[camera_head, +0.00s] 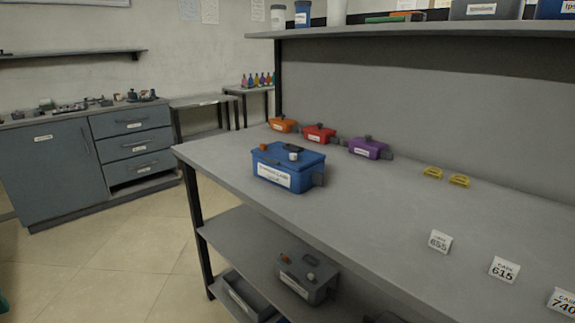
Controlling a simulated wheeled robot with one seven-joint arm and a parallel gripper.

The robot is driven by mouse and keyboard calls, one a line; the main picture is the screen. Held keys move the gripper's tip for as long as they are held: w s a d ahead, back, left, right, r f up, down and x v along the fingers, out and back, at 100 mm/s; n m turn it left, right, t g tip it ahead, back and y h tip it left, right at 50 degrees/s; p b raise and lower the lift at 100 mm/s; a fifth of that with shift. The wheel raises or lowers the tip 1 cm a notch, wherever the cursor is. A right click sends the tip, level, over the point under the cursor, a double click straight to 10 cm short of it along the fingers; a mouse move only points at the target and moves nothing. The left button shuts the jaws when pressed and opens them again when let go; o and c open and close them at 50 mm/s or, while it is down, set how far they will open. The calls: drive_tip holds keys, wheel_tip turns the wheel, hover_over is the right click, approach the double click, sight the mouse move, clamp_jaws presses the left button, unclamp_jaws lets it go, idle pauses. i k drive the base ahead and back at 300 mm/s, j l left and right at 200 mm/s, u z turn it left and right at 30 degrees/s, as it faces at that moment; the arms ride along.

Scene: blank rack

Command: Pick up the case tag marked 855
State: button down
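Three white case tags stand in a row at the right front of the grey bench. The leftmost tag (440,241) has a small blurred number that looks like 655 or 855; I cannot tell its first digit. The middle tag (504,269) appears to read 615. The rightmost tag (563,303) appears to read 740 and is cut by the picture's edge. The tags stand apart from each other, leaning back slightly. My gripper is not in view.
A blue case (288,167) sits on the bench (350,210) at left. Orange (283,125), red (319,133) and purple (368,148) cases stand behind. Two yellow pieces (432,172) (459,181) lie behind the tags. A shelf (420,26) overhangs the back.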

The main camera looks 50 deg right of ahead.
sight(440, 242)
drive_tip(key=i+l+z, duration=0.1)
drive_tip(key=z, duration=0.3)
drive_tip(key=i+l+z, duration=0.1)
drive_tip(key=l+z, duration=0.15)
drive_tip(key=z, duration=0.15)
drive_tip(key=i+l+z, duration=0.1)
drive_tip(key=z, duration=0.3)
